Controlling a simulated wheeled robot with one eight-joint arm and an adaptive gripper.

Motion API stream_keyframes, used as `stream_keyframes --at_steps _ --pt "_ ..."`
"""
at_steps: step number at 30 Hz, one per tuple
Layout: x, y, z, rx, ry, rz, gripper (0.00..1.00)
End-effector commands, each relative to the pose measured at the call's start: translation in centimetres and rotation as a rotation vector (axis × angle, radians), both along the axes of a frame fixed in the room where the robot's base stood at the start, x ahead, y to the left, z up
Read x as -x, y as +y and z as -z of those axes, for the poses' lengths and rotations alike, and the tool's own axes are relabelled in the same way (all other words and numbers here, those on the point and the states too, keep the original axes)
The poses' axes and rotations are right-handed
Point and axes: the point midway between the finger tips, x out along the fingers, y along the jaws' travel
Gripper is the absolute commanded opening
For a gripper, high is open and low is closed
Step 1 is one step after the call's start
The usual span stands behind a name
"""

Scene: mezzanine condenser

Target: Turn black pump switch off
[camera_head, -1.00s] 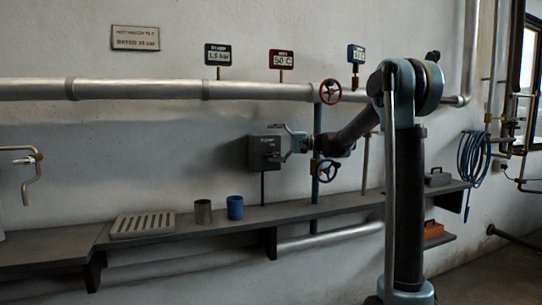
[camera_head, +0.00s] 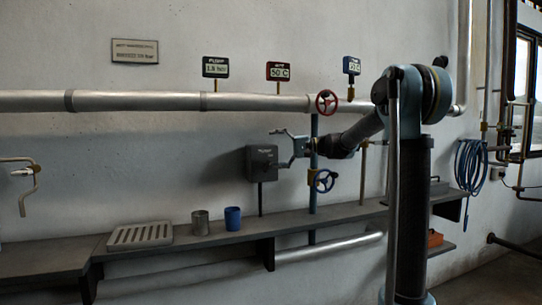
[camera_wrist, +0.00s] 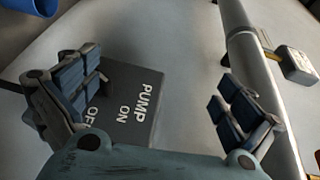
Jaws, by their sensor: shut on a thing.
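The black pump switch (camera_head: 262,163) is a dark box on the wall, and its face reads PUMP, ON and OFF in the wrist view (camera_wrist: 131,105). My gripper (camera_head: 277,148) is at the box's right edge in the head view. In the wrist view the left finger overlaps the OFF end and the right finger lies beyond the ON side. The part held and the switch's position are hidden.
A red handwheel (camera_head: 327,102) and a blue handwheel (camera_head: 323,180) sit on pipes near my arm. Below, the shelf (camera_head: 200,243) bears a slotted tray (camera_head: 140,236), a grey cup (camera_head: 200,222) and a blue cup (camera_head: 233,218). A long pipe (camera_head: 140,102) runs above.

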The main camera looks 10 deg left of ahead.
Motion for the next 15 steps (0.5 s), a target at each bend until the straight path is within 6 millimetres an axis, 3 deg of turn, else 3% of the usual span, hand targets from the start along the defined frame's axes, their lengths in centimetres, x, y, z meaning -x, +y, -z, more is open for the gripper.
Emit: stream_keyframes --at_steps 7,10,12,15 --pt "-0.2 -1.3 -0.1 -0.003 0.001 -0.001 0.68" --pt "-0.3 -1.9 -0.1 -0.003 -0.001 0.000 0.53" --pt "-0.4 -2.3 -0.1 -0.002 -0.001 0.000 0.33" --pt "-0.5 -2.9 -0.1 -0.001 -0.001 0.002 0.31"
